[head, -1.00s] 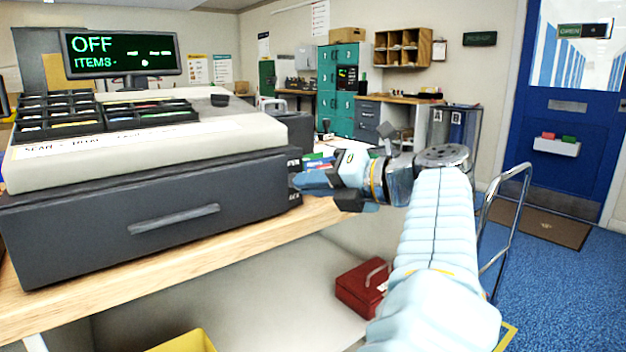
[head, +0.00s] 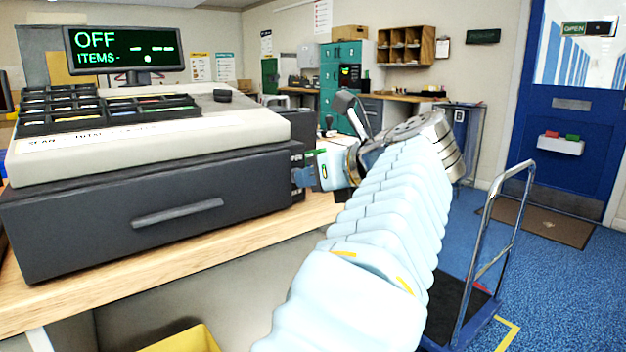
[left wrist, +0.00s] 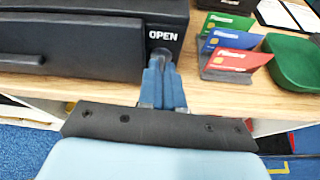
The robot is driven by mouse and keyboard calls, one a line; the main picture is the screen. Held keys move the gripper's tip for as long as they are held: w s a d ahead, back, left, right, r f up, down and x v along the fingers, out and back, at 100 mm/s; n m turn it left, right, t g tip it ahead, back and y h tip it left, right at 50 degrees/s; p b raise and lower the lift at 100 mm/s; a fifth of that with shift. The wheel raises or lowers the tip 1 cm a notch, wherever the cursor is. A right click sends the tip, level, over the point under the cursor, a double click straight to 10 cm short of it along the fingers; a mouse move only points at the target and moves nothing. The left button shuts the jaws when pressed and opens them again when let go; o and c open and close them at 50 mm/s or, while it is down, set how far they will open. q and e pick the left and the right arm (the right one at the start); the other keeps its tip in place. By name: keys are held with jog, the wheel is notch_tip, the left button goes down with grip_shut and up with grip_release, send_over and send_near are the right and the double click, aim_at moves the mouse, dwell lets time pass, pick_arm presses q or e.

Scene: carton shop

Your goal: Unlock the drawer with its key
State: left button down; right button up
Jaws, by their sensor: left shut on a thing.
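The dark grey drawer (head: 100,215) sits shut under the cash register at the left, with a grey bar handle (head: 178,212) on its front. In the left wrist view, the front of the drawer (left wrist: 70,50) is at the left. My left gripper (head: 305,177) is at the right end of the register front. In the left wrist view its blue fingers (left wrist: 163,75) are close together just below the white OPEN lettering. They are shut on the key, which is mostly hidden between them. The lock is hidden too, so I cannot tell whether the key is in it. My right gripper is not in view.
The wooden counter (head: 60,280) carries the register. In the left wrist view, colored cards in a stand (left wrist: 232,55) and a green tray (left wrist: 290,62) are right of the gripper. A trolley (head: 490,250) stands on the blue floor at the right.

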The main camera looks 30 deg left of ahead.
pick_arm(q)
jog(key=shift+f+n, duration=0.1)
jog(key=shift+n, duration=0.2)
dwell(0.4)
jog(key=c, duration=1.3)
grip_release()
